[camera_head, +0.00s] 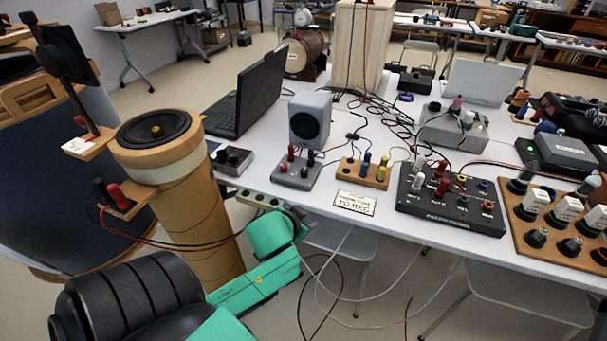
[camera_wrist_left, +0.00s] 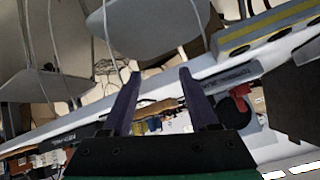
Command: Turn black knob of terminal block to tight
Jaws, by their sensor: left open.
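A grey terminal block (camera_head: 297,174) with red and black knobs sits on the white table in front of the small grey speaker, in the head view. A small wooden block (camera_head: 125,205) with a red and a black knob stands out from the cardboard tube at the left. I cannot tell which is the task's block. My left arm's green end is below the table's front edge in the head view; its fingers cannot be made out there. In the left wrist view my left gripper (camera_wrist_left: 160,73) is open and empty between two purple fingers. My right gripper is not in view.
A grey strip with a yellow band (camera_head: 255,200) lies along the table's front edge near my left arm. A wooden block with colored posts (camera_head: 363,174), a black box (camera_head: 450,205) and cables crowd the table. A laptop (camera_head: 250,95) stands behind the tube.

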